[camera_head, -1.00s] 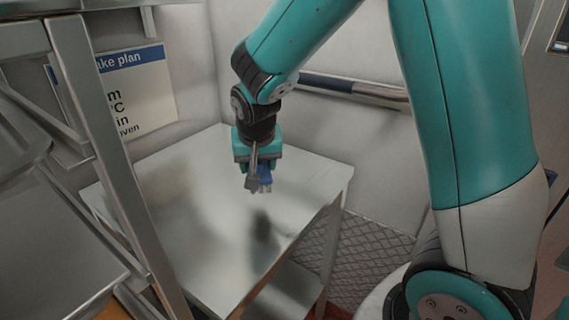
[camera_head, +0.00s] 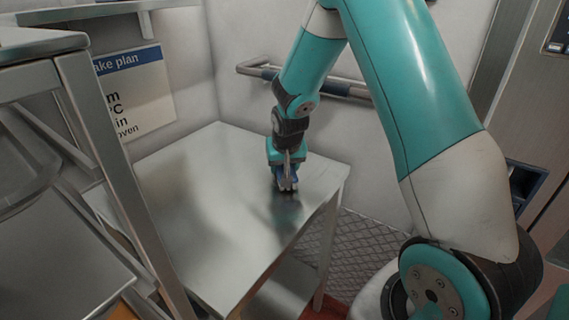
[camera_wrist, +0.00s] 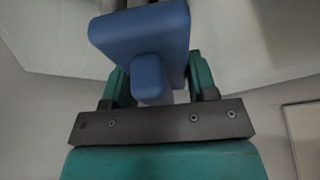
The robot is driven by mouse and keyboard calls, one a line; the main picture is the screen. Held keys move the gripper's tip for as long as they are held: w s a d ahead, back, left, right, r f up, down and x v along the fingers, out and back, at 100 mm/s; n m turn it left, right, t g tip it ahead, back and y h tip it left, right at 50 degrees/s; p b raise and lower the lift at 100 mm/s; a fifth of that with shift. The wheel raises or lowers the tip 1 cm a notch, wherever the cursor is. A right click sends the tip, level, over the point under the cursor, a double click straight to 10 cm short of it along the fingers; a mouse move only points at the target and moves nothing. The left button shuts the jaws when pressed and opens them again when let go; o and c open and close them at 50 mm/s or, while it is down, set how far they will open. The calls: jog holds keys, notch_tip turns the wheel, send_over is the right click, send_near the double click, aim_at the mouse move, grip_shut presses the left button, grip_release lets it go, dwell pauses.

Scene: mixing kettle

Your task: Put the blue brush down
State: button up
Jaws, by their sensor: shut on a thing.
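The blue brush (camera_wrist: 142,38) is held between the fingers of my gripper (camera_wrist: 155,82) in the wrist view, its blue body filling the top middle. In the head view my gripper (camera_head: 286,180) points down, low over the right part of the steel table (camera_head: 190,190). A bit of the blue brush (camera_head: 282,173) shows between the fingers there. A dark reflection lies on the tabletop just below. I cannot tell whether the brush touches the table.
The tabletop is otherwise bare, with free room to the left and front. A metal rail (camera_head: 340,88) runs along the wall behind. A metal rack (camera_head: 115,150) stands at the left, close to the table. A poster (camera_head: 132,95) hangs on the wall.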

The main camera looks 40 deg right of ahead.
jog(key=shift+d+f, duration=0.15)
jog(key=shift+f, duration=0.2)
jog(key=o, duration=0.8)
jog(key=shift+r, duration=0.1)
